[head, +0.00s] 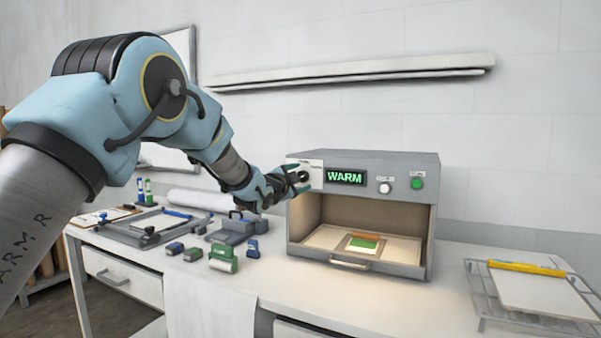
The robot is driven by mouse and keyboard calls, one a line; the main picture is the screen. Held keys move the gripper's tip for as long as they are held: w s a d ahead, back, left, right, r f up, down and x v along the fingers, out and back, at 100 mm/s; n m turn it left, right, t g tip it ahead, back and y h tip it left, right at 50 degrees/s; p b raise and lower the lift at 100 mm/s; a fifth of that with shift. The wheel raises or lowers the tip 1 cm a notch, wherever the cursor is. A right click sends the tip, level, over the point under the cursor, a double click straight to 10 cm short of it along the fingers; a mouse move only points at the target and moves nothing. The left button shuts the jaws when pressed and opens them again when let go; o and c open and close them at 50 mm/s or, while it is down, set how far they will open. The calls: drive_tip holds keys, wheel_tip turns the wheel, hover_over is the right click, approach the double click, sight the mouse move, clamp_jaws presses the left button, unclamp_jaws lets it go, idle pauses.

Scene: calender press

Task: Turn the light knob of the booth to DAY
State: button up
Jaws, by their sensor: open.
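The booth (365,165) is a grey box on the bench with an open, warmly lit front. Its green display (345,177) reads WARM. A pale panel (316,170) sits at the left of its top front strip. A dark, round shape there, at my gripper's tips, may be the light knob; the gripper largely covers it, and its pointer and marks cannot be read. My gripper (302,177) is open, with its fingers right at this panel; I cannot tell whether they touch the knob.
A white knob (385,187) and a green button (417,183) sit right of the display. A drawer-like tray with a green-and-orange sample (363,243) lies inside the booth. Rollers and small blocks (222,259) stand left; a wire rack (480,300) with a yellow-topped board stands right.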

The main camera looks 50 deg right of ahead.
drive_tip(key=shift+w+d, duration=0.1)
drive_tip(key=shift+d, duration=0.3)
clamp_jaws()
idle(0.4)
